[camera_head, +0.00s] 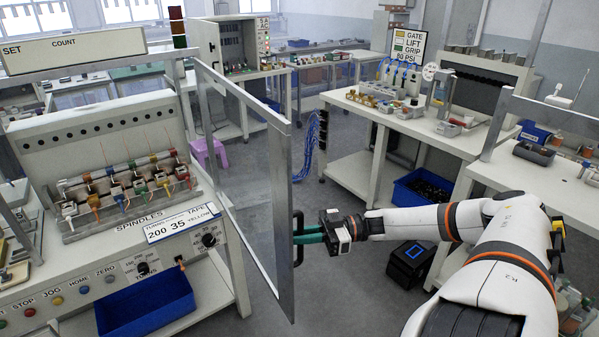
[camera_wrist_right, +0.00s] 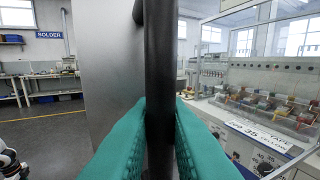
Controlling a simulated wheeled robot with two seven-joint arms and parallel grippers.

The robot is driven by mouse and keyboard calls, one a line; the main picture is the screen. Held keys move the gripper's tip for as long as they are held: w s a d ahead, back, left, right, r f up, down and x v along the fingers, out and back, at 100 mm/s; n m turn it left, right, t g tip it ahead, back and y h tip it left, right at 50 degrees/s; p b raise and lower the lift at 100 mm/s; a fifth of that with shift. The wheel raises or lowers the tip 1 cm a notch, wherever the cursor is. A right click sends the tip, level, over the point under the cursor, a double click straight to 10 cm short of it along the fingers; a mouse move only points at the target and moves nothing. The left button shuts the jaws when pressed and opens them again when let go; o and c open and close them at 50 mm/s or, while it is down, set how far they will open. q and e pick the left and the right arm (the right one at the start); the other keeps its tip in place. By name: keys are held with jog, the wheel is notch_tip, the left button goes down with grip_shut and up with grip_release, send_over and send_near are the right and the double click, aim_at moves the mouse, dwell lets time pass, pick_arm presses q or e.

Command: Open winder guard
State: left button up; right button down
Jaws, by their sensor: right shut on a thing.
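The winder guard (camera_head: 243,170) is a clear panel in a grey metal frame, standing swung out from the right end of the winder (camera_head: 110,170). Its black handle (camera_head: 298,238) is on the panel's near edge. My right gripper (camera_head: 308,234) has green fingers and is shut on the handle. In the right wrist view the handle (camera_wrist_right: 160,70) runs upright between the two green fingers (camera_wrist_right: 160,125), and the guard's frame (camera_wrist_right: 105,75) is behind it to the left. The winder's spindles with coloured bobbins (camera_head: 125,190) show uncovered. My left gripper is not in view.
A blue bin (camera_head: 147,299) sits at the winder's front below the control knobs. A workbench with parts (camera_head: 400,115) stands at the back right, with another blue bin (camera_head: 424,188) under it. A dark box (camera_head: 410,262) is on the floor beneath my right arm. Floor between is clear.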

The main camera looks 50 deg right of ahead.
jog(key=c, duration=1.5)
grip_release()
jog(key=shift+d, duration=0.1)
jog(key=p+v, duration=0.1)
jog(key=v, duration=1.1)
jog(key=shift+f, duration=0.15)
